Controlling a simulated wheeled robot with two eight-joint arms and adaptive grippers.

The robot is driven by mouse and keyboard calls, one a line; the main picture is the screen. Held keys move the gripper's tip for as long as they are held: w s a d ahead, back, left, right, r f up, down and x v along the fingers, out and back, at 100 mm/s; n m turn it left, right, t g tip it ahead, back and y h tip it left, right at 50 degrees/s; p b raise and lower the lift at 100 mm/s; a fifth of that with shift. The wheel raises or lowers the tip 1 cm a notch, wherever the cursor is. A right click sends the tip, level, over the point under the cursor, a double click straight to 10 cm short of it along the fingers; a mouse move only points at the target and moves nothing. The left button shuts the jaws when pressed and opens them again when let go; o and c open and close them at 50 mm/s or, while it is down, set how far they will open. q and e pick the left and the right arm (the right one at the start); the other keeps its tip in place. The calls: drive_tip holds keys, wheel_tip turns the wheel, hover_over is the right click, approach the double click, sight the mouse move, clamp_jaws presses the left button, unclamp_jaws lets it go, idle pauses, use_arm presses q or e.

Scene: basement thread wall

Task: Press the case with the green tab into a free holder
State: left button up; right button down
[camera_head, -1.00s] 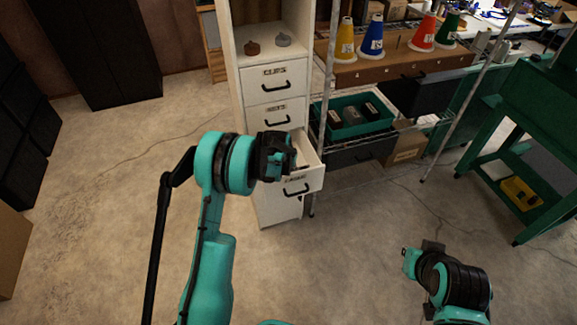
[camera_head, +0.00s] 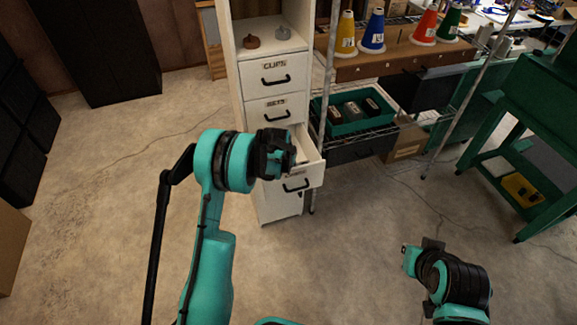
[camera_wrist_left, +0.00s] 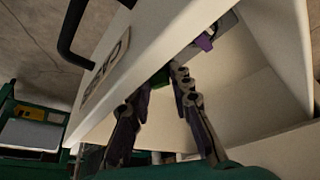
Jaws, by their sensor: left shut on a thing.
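My left gripper (camera_head: 277,155) is at the open white drawer (camera_head: 304,181) of the narrow cabinet, and its arm hides part of the drawer's inside. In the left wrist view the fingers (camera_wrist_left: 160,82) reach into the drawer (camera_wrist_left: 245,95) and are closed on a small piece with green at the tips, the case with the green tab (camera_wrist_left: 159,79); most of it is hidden. A purple-tabbed piece (camera_wrist_left: 205,41) sits beyond the fingertips against a grey part; I cannot make out a free holder. My right gripper (camera_head: 411,260) is low at the right, away from the cabinet.
Closed drawers (camera_head: 274,75) are above the open one. A wire rack (camera_head: 352,137) stands right of the cabinet, with a green tray (camera_head: 342,128) holding several dark items. Coloured cones (camera_head: 372,32) stand above. Bare floor (camera_head: 110,200) lies left.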

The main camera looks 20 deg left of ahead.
use_arm(q)
drive_tip(key=shift+f, duration=0.1)
drive_tip(key=shift+f, duration=0.1)
drive_tip(key=o, duration=0.8)
drive_tip(key=shift+o, duration=0.2)
drive_tip(key=v, duration=1.2)
drive_tip(key=shift+w, duration=0.15)
